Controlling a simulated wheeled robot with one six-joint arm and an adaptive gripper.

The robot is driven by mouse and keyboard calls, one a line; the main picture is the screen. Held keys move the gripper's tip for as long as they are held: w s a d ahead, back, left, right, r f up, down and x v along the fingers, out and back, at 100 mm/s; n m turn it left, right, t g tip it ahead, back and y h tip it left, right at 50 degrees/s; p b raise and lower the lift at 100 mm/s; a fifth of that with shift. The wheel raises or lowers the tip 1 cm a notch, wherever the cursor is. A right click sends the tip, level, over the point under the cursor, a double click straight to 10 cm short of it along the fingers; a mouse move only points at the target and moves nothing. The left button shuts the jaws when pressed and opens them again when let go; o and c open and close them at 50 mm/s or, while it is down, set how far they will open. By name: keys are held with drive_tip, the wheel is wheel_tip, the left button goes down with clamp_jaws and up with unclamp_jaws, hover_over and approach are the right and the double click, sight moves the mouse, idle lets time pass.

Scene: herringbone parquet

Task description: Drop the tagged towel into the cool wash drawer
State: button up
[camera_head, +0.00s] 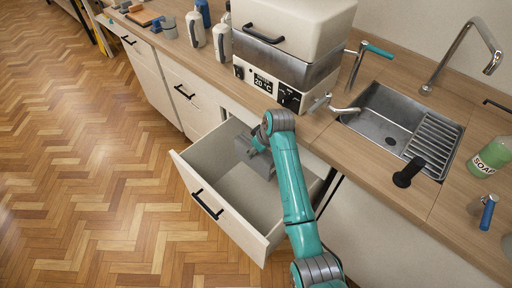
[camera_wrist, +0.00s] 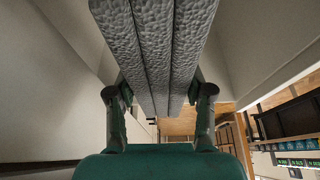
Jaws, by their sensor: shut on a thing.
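The grey towel (camera_head: 247,149) is held at the end of my arm, over the inside of an open cream drawer (camera_head: 226,208) with a black handle. In the wrist view the towel (camera_wrist: 152,50) is a folded, textured grey bundle between the two fingers of my gripper (camera_wrist: 160,95). My gripper also shows in the head view (camera_head: 261,136), inside the drawer's outline. No tag shows on the towel's visible faces. Whether the towel touches the drawer floor cannot be told.
A cream machine (camera_head: 290,70) with a 20 °C display stands on the wooden counter above the drawer. A sink (camera_head: 385,118) with taps is at right, beside a soap bottle (camera_head: 492,155). White bottles (camera_head: 196,28) stand at left. The parquet floor left of the drawer is clear.

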idle(0.3)
drive_tip(key=o, duration=1.4)
drive_tip(key=v, duration=1.2)
drive_tip(key=shift+d, duration=0.1)
